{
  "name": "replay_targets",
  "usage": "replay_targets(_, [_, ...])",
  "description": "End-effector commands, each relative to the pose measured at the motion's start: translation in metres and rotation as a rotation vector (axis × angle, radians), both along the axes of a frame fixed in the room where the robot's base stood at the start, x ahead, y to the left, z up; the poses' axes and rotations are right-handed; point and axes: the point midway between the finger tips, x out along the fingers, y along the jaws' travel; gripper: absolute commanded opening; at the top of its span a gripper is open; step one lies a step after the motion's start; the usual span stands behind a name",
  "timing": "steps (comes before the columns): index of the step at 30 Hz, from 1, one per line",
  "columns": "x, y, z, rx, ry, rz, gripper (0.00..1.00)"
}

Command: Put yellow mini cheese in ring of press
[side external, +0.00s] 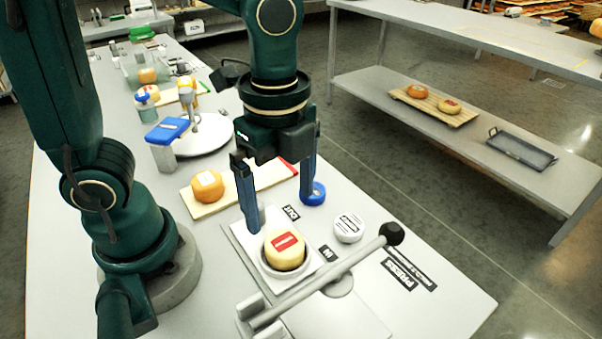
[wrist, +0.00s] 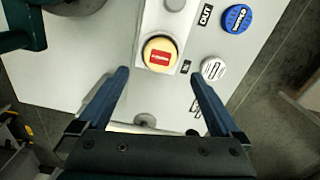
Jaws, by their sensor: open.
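The yellow mini cheese (side external: 285,246) with a red label sits label up, inside the pale ring (side external: 287,273) of the press. The wrist view also shows the cheese (wrist: 160,54), with the ring's rim around it. My gripper (side external: 280,213) is open and empty, its two blue fingers wide apart and pointing down. In the side view it is above and behind the cheese. In the wrist view the fingers of my gripper (wrist: 159,74) lie left and right of the cheese, not touching it. The press lever (side external: 320,286) with a black knob runs in front of the ring.
A blue disc (side external: 313,194) by the OUT label and a white disc (side external: 348,228) by the IN label lie right of the press. An orange cheese (side external: 207,186) sits on a wooden board (side external: 264,175) behind. A blue-topped stand (side external: 168,130) and a round white plate (side external: 208,138) are farther back.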

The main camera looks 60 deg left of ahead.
Motion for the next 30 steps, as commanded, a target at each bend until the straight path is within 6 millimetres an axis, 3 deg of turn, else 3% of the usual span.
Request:
replay_targets(4, [0.001,-0.001,0.021,-0.002,-0.004,-0.001,1.0])
replay_targets(11, [-0.001,0.002,0.035,-0.007,-0.015,0.042,1.0])
replay_targets(14, [-0.003,0.01,0.039,-0.027,-0.068,0.195,1.0])
replay_targets(24, [-0.019,0.05,0.039,-0.239,-0.338,1.091,1.0])
replay_targets(30, [-0.022,0.059,0.035,-0.336,-0.403,1.351,1.0])
